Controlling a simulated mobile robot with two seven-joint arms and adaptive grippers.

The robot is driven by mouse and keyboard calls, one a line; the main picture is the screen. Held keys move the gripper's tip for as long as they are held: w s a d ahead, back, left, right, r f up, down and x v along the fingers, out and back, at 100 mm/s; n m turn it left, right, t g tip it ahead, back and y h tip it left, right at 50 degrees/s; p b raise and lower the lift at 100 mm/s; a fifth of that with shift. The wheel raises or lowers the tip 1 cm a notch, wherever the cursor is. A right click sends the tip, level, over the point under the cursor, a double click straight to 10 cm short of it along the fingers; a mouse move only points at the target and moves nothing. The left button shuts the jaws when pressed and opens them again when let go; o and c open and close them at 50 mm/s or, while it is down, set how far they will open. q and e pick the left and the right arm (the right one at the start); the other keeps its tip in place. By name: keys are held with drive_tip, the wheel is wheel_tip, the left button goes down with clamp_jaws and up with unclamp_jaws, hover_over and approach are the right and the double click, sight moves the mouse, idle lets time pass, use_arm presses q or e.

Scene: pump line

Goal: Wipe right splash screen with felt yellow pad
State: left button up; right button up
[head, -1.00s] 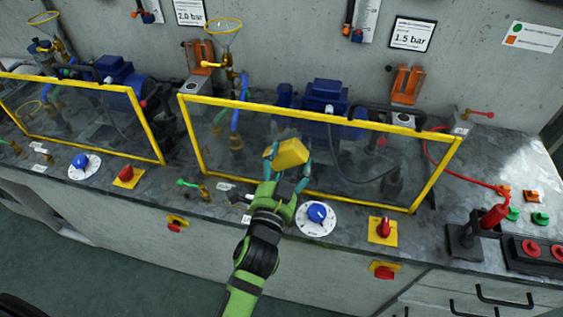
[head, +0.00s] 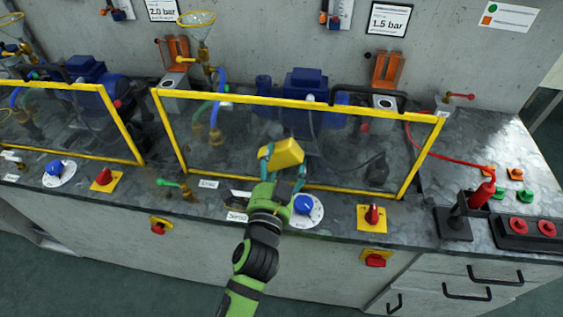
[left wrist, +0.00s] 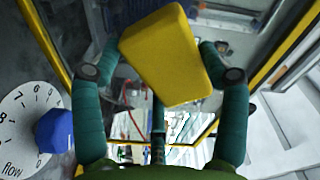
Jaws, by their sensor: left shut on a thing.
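The yellow felt pad (head: 282,152) is held between the fingers of my left gripper (head: 283,165), in front of the right splash screen. It also shows in the left wrist view (left wrist: 165,55), tilted between the teal fingers of the left gripper (left wrist: 157,72). The right splash screen (head: 225,163) is a clear pane in a yellow frame, standing on the bench. The pad overlaps the lower middle of the pane; I cannot tell whether it touches. My right gripper is not in view.
A blue flow knob (head: 303,204) on a white dial sits just right of my left gripper. A red switch (head: 372,214) on a yellow plate stands further right. A red-handled lever (head: 482,192) rises on the right of the bench. The left splash screen (head: 128,135) stands at left.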

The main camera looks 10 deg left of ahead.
sight(286, 154)
use_arm(q)
drive_tip(key=r+n, duration=0.2)
drive_tip(key=w+d+r+y+p, duration=0.1)
drive_tip(key=shift+r+n, duration=0.3)
drive_tip(key=shift+n, duration=0.1)
drive_tip(key=shift+w+a+p, duration=0.15)
drive_tip(key=shift+a+p, duration=0.25)
drive_tip(key=shift+a, duration=0.5)
drive_tip(key=shift+a+r+p, duration=0.15)
drive_tip(key=shift+a+p, duration=0.35)
drive_tip(key=shift+a, duration=0.2)
drive_tip(key=shift+a+p, duration=0.45)
drive_tip(key=shift+a, duration=0.6)
drive_tip(key=shift+a+r+p, duration=0.2)
drive_tip(key=shift+a+p, duration=0.35)
drive_tip(key=shift+a, duration=0.3)
drive_tip(key=shift+c, duration=0.9)
drive_tip(key=shift+a+f+p, duration=0.1)
drive_tip(key=shift+a+p, duration=0.2)
drive_tip(key=shift+a, duration=0.45)
drive_tip(key=shift+a+f, duration=0.15)
drive_tip(key=shift+a, duration=0.1)
drive_tip(key=shift+f, duration=0.1)
